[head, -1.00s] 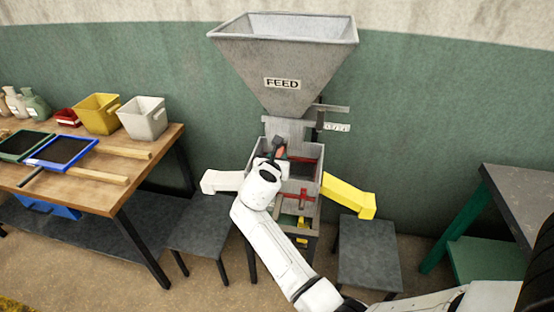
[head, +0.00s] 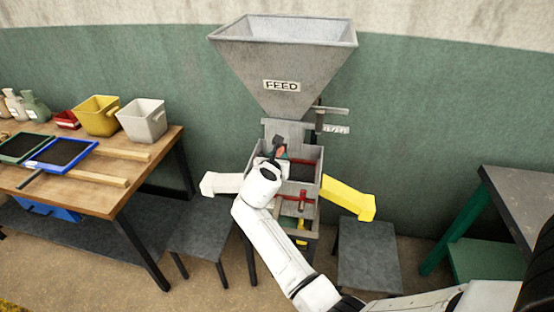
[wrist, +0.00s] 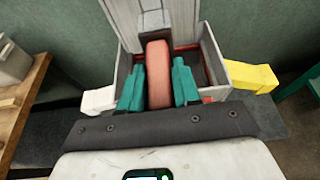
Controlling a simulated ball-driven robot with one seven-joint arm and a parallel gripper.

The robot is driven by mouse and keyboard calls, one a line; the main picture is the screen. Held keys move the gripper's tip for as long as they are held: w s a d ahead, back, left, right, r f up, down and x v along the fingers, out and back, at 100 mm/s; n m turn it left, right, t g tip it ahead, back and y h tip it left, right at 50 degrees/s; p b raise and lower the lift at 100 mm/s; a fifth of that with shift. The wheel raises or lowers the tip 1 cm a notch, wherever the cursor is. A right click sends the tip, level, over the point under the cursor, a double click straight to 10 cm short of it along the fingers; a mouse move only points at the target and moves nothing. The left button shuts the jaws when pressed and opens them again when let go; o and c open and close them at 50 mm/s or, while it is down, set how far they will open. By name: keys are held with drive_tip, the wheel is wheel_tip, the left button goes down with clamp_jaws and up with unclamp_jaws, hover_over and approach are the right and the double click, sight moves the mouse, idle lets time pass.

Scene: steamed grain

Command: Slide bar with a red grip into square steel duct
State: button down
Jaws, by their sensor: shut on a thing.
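My gripper (wrist: 159,85) has two teal fingers shut on the bar's red grip (wrist: 158,62), one finger on each side. In the head view my gripper (head: 279,154) is over the left part of the grey machine box, largely hidden by my white wrist. A short grey piece (wrist: 153,20) shows just beyond the grip, in line with it. A square-sided grey steel duct (wrist: 123,18) stands beyond it, below the hopper; it also shows in the head view (head: 286,130). How far the bar reaches into the duct cannot be told.
The FEED hopper (head: 282,60) rises above. A yellow chute (head: 348,196) sticks out right and a white chute (head: 221,183) left. A red cross-shaped part (head: 300,196) is lower in the machine. A wooden table (head: 95,205) with trays and bins stands left.

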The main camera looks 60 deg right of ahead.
drive_tip(key=shift+r, duration=0.1)
drive_tip(key=c, duration=1.1)
unclamp_jaws()
drive_tip(key=shift+d, duration=0.15)
drive_tip(key=o, duration=0.4)
drive_tip(key=b+v, duration=0.1)
drive_tip(key=v, duration=0.9)
drive_tip(key=shift+s+a, duration=0.1)
drive_tip(key=shift+a, duration=0.3)
